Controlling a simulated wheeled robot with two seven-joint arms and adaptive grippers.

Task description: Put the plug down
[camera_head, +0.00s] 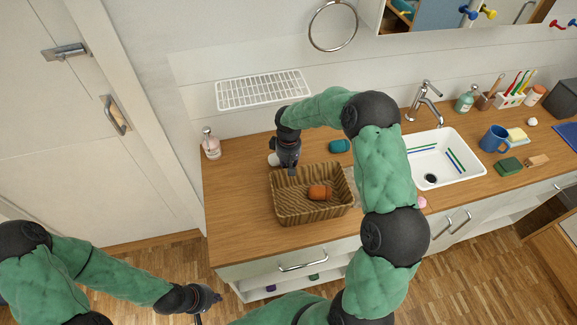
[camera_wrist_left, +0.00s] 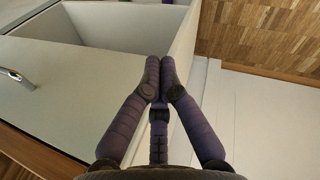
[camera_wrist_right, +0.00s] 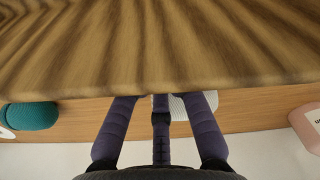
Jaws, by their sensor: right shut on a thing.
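My right gripper (camera_head: 290,168) points down at the back rim of the wavy-grained brown basket (camera_head: 283,213). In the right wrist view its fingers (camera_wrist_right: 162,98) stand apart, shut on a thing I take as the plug. Their tips and the held thing are hidden behind the basket's edge (camera_wrist_right: 160,75). An orange-brown object (camera_head: 319,192) lies inside the basket. My left gripper (camera_head: 207,298) is low at the front left, away from the counter. In the left wrist view its fingers (camera_wrist_left: 160,62) meet, empty, by an open drawer (camera_wrist_left: 100,25).
A white ribbed thing (camera_wrist_right: 182,104) stands behind the right fingers. A teal object (camera_head: 339,146) is right of the gripper and a soap bottle (camera_head: 210,143) to the left. The white sink (camera_head: 452,138) is farther right. Counter left of the basket (camera_head: 235,200) is clear.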

